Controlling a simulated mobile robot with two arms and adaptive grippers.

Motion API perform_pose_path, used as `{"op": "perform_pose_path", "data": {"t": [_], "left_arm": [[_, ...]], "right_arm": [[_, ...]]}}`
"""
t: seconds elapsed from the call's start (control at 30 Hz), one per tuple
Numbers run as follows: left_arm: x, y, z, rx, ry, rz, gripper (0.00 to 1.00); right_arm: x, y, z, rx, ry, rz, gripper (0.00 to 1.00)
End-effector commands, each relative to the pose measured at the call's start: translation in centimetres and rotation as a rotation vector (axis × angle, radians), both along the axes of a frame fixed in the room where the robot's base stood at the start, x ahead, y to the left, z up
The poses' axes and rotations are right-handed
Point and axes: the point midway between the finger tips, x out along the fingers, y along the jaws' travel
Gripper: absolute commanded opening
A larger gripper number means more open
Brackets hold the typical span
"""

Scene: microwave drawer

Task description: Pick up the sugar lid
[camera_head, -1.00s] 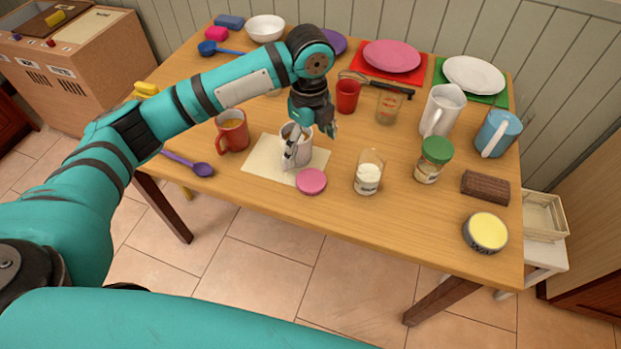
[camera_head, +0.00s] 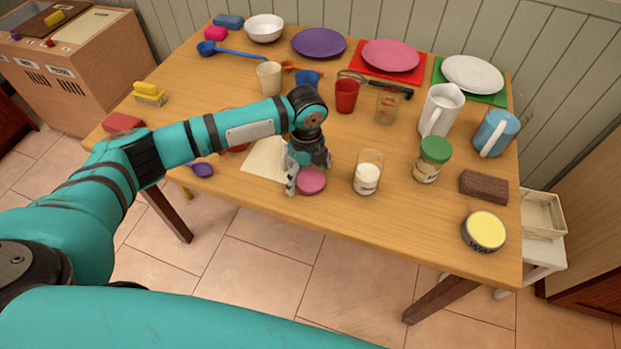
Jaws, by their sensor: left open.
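The pink round lid (camera_head: 311,182), which I take to be the sugar lid, lies flat on the wooden table near its front edge. A glass jar (camera_head: 367,173) with white contents and no lid stands just right of it. My left gripper (camera_head: 308,178) points down at the pink lid, with one finger at its left side and the other toward its back right. The fingers are apart; I cannot tell whether they touch the lid. My right gripper is not in view.
A cream sheet (camera_head: 263,160) lies left of the gripper. A green-lidded jar (camera_head: 434,158), brown block (camera_head: 484,187) and yellow-topped tin (camera_head: 485,230) stand to the right. A red cup (camera_head: 346,95) stands behind. The table in front of the glass jar is clear.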

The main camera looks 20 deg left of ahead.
Motion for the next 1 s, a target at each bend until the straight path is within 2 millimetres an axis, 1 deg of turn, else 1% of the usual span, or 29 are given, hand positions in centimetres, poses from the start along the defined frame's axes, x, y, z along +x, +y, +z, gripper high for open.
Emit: {"op": "perform_pose_path", "data": {"t": [0.1, 0.13, 0.43, 0.77, 0.87, 1.0], "left_arm": [[0.0, 0.0, 0.0, 0.0, 0.0, 0.0, 0.92], [0.0, 0.0, 0.0, 0.0, 0.0, 0.0, 0.91], [0.0, 0.0, 0.1, 0.0, 0.0, 0.001, 0.51], [0.0, 0.0, 0.1, 0.0, 0.0, 0.001, 0.51], [0.1, 0.0, 0.5, 0.0, -0.001, 0.001, 0.51], [0.1, 0.0, 1.9, -0.001, -0.002, 0.001, 0.51]], "right_arm": [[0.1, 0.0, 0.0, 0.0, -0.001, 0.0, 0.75], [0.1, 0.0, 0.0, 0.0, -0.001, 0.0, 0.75], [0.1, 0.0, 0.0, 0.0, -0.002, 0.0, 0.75], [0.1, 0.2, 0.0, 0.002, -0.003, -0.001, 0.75], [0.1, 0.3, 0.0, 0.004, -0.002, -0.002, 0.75], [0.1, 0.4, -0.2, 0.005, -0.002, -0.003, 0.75]]}}
